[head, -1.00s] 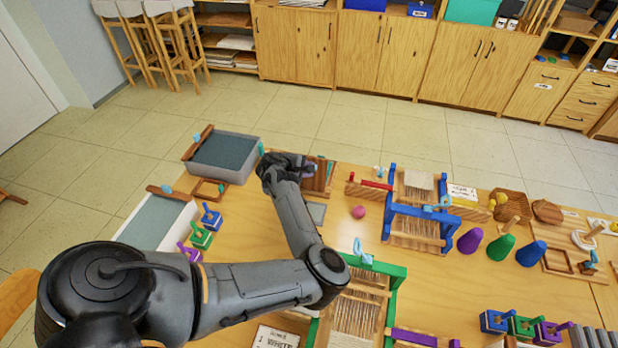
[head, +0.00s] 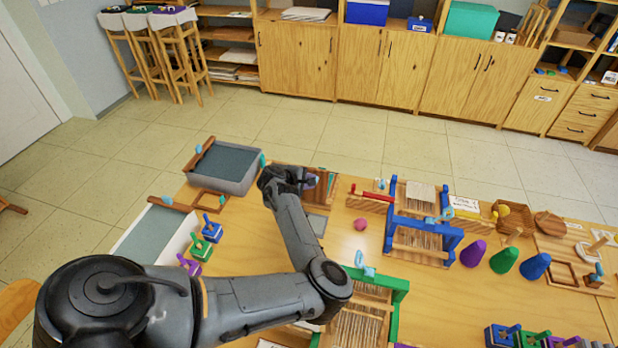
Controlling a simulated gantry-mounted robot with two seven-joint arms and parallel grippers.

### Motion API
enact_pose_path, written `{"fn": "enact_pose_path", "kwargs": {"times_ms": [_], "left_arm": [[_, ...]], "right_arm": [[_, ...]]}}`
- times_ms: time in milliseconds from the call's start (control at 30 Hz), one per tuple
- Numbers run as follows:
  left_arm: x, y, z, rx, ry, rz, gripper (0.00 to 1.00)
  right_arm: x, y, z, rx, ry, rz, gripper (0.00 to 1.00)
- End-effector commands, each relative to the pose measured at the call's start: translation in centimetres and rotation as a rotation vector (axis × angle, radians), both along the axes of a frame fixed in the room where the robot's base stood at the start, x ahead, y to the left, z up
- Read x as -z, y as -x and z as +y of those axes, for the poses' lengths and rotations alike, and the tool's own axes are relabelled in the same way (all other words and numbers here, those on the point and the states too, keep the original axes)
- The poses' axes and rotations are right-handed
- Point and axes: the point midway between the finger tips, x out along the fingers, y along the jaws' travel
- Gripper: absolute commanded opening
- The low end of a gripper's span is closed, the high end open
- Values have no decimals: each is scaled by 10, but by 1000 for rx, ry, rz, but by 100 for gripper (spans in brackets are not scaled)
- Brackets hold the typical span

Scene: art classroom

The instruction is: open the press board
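A wooden board (head: 328,187), which looks like the press board, lies at the back of the table, left of the red-handled wooden piece. My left gripper (head: 312,180) is at its left part, next to a small purple thing. The arm and gripper hide much of the board. I cannot tell whether the fingers touch or hold anything, or whether the board is open or closed. My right gripper is not in view.
A grey basin (head: 228,166) stands at the back left. A pink ball (head: 360,224), a blue loom (head: 420,245) and a green-framed loom (head: 385,283) stand to the right. Purple, green and blue cones (head: 504,260) are farther right. Bare tabletop shows around the ball.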

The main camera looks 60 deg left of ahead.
Motion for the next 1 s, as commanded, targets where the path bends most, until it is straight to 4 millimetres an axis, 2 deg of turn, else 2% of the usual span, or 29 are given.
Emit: {"fn": "enact_pose_path", "kwargs": {"times_ms": [33,333,367,467,1000], "left_arm": [[23,6,-10,-2,46,19,0],[23,6,-10,-2,46,19,0],[23,6,-10,-2,46,19,28],[23,6,-10,-2,46,19,43],[19,4,-9,0,37,15,43]], "right_arm": [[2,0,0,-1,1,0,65],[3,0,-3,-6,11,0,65],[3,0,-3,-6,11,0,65],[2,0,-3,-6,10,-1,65],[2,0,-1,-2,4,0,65]]}}
